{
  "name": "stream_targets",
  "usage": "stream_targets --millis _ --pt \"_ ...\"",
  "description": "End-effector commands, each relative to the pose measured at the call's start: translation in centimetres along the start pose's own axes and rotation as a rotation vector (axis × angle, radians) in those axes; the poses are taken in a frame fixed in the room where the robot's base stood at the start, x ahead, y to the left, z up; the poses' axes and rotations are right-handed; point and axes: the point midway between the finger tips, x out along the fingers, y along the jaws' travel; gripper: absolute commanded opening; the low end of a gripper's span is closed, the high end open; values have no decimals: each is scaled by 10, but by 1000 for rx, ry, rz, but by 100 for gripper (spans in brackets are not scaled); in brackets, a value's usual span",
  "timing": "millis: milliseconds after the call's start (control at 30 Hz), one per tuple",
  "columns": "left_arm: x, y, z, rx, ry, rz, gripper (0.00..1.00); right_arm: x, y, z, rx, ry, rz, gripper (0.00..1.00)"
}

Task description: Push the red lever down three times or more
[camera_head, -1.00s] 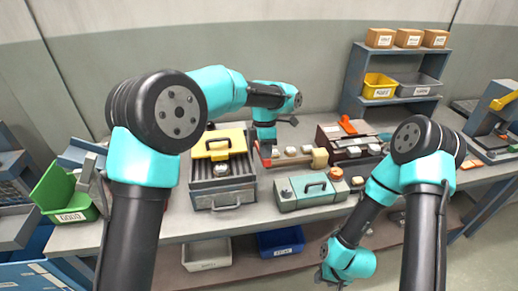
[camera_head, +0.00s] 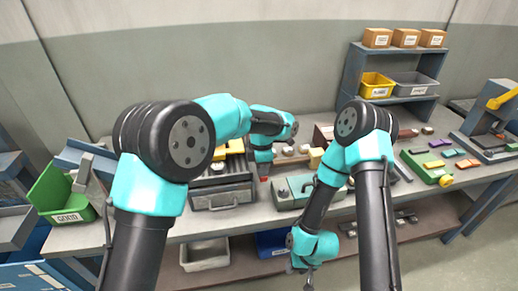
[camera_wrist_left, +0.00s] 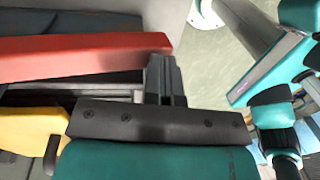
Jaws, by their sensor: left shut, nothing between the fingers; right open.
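The red lever shows as a long red bar (camera_wrist_left: 80,57) across the left of the left wrist view, its right end beside my left fingertips. My left gripper (camera_wrist_left: 163,80) is shut and empty; I cannot tell for certain whether it touches the bar. In the head view my left gripper (camera_head: 264,172) is low over the bench, just right of the grey drawer unit, and its own wrist mostly hides the lever there. My right gripper (camera_head: 308,275) is open and hangs low in front of the bench, far from the lever.
A green bin (camera_head: 65,193) is at the far left and a stamping press (camera_head: 490,128) at the far right.

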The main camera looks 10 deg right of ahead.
Motion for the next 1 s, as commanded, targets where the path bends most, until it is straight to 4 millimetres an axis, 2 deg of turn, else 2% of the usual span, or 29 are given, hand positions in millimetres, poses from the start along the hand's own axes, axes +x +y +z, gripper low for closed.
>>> stream_targets --millis 33,100,267,367,1000 --pt "12 -4 0 0 9 -20 0 0 0 0 0 0 0 43" --pt "12 -4 0 0 8 -21 0 0 0 0 0 0 0 43" --pt "6 -5 0 0 7 -19 0 0 0 0 0 0 0 43" --pt "-4 -7 0 0 5 -15 0 0 0 0 0 0 0 43" --pt "-118 -38 -2 -3 -2 1 0 0 0 0 0 0 0 43"
